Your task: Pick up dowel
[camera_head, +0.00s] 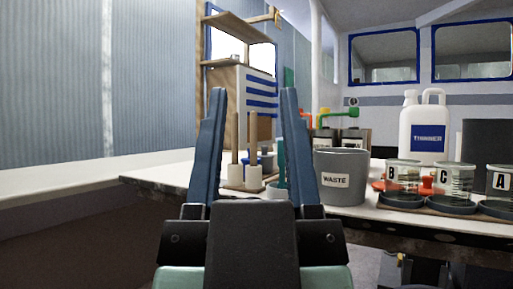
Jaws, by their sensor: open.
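My gripper (252,95) is in the middle foreground, its two blue fingers pointing up and wide apart, with nothing between them. Through the gap, two upright thin wooden rods show farther off on the table: a left dowel-like rod (235,127) and a right one (253,128). Each rises from a pale cylindrical base on a small wooden board. My gripper is nearer to the camera than the rods and does not touch them. I cannot tell which rod is the dowel.
A grey WASTE bucket (342,163) stands just right of my right finger. Lettered jars (452,176) and a white THINNER jug (424,128) stand farther right. A green item (282,163) is partly hidden by that finger. A wooden shelf unit (228,107) stands behind. The table's left part (165,172) is clear.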

